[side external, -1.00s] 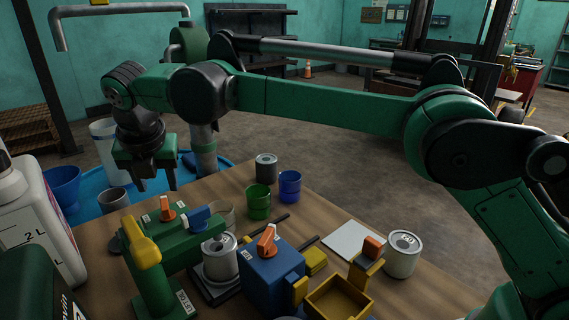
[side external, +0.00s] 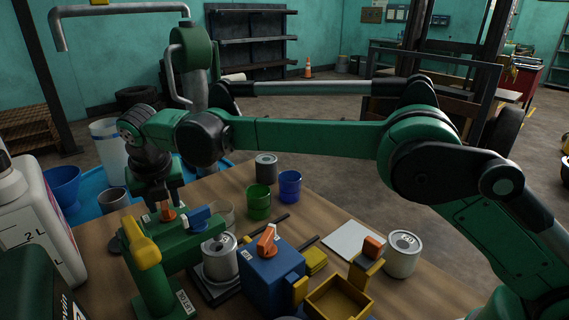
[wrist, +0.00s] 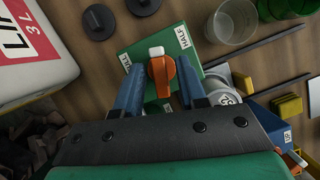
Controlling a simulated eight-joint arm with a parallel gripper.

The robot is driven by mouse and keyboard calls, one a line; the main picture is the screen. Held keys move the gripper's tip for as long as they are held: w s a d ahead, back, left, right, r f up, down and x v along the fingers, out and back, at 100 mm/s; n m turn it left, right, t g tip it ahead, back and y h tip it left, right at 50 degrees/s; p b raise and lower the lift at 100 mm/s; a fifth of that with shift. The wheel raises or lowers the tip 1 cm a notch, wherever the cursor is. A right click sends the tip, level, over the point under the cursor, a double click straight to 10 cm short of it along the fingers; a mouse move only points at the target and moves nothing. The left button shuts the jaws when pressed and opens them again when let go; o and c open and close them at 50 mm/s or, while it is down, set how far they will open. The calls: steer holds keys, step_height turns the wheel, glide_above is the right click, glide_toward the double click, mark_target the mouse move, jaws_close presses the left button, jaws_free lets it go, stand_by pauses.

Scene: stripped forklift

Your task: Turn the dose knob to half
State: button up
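The dose knob (wrist: 162,76) is orange with a white pointer tip and sits on a green plate (wrist: 140,48) in the wrist view. Its pointer faces up the picture, between the HALF label (wrist: 183,37) on the right and a second, partly hidden label (wrist: 125,61) on the left. In the side view the knob (side external: 168,214) is on top of the green stand (side external: 155,285). My gripper (wrist: 160,66) is open, with one finger on each side of the knob; I cannot tell whether they touch it. In the side view my gripper (side external: 160,203) is low over the stand.
A blue box with another orange knob (side external: 267,240) stands to the right. A large white bottle (side external: 35,225) is at the left. Green and blue cups (side external: 258,202) stand behind.

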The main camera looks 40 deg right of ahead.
jaws_close()
steer(key=m, duration=0.2)
steer(key=m+h, duration=0.1)
steer(key=m, duration=0.1)
steer(key=shift+m+g+h, duration=0.3)
steer(key=shift+g, duration=0.1)
steer(key=shift+o, duration=1.5)
jaws_free()
